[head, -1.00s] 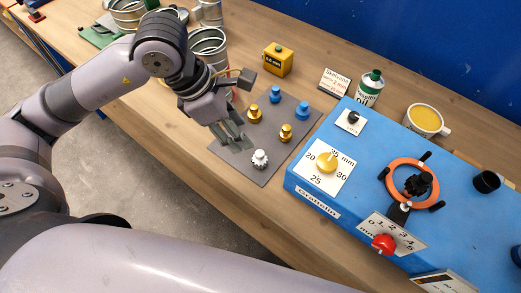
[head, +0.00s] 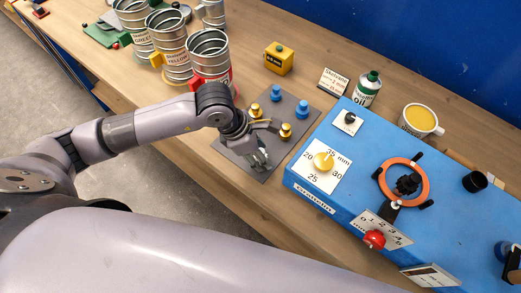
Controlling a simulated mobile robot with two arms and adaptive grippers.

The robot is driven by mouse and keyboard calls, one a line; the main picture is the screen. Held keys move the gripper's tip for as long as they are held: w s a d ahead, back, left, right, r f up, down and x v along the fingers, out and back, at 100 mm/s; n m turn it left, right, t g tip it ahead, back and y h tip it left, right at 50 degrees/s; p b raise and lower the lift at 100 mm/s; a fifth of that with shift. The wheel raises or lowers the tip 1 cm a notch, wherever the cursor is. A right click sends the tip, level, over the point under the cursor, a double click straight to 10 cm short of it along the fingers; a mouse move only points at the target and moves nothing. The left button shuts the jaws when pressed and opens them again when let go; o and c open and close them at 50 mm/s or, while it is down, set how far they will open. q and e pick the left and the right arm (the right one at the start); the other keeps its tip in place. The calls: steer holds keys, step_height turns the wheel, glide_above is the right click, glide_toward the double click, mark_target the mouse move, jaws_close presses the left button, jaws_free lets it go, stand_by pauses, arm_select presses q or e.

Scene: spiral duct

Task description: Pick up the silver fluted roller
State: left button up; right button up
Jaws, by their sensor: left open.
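The silver fluted roller (head: 263,154) stands on the grey mat (head: 228,157), near its front corner. It is mostly hidden behind my left gripper, with only a pale bit showing. My left gripper (head: 259,160) is open, pointing down at the roller, with its fingers beside it. I cannot tell whether they touch it. Two gold rollers (head: 285,131) and two blue rollers (head: 303,109) stand on the same mat, behind my gripper. My right gripper is not in view.
The blue machine (head: 350,190) with its dial, orange handwheel (head: 404,182) and red knob stands close at the right. Several metal tins (head: 209,55) stand at the back left. A yellow box (head: 279,59), an oil can (head: 366,88) and a mug (head: 419,120) stand behind.

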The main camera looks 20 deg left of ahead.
arm_select(q)
jaws_close()
stand_by(0.5)
